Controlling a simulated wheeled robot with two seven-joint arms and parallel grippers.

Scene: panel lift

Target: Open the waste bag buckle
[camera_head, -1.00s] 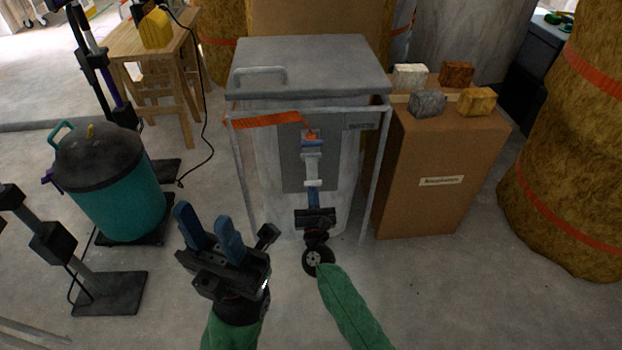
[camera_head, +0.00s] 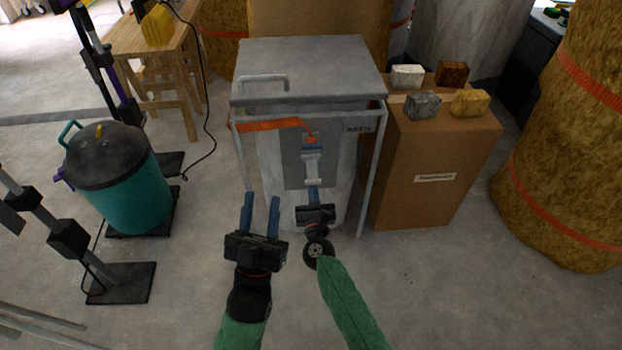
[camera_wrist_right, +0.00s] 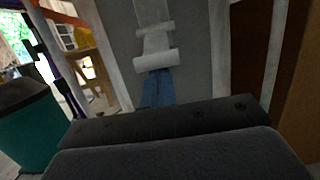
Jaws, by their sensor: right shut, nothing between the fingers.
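The waste bag frame (camera_head: 373,190) is a grey metal stand with a lid (camera_head: 310,70) and a pale bag hanging inside. An orange strap (camera_head: 270,124) runs across its front to an orange piece above the white buckle (camera_head: 312,165), which hangs in front of a grey panel. The buckle also shows in the right wrist view (camera_wrist_right: 156,52). My right gripper (camera_head: 313,190) is just below the buckle, its blue fingers together and pointing up at it; I cannot tell whether they touch it. My left gripper (camera_head: 261,205) is open and empty, lower left of the buckle.
A brown cardboard box (camera_head: 425,190) with several small blocks on top stands right of the frame. A teal bin (camera_head: 125,195) and black stands are at left, with a wooden stool (camera_head: 165,65) behind. Clear concrete floor lies in front.

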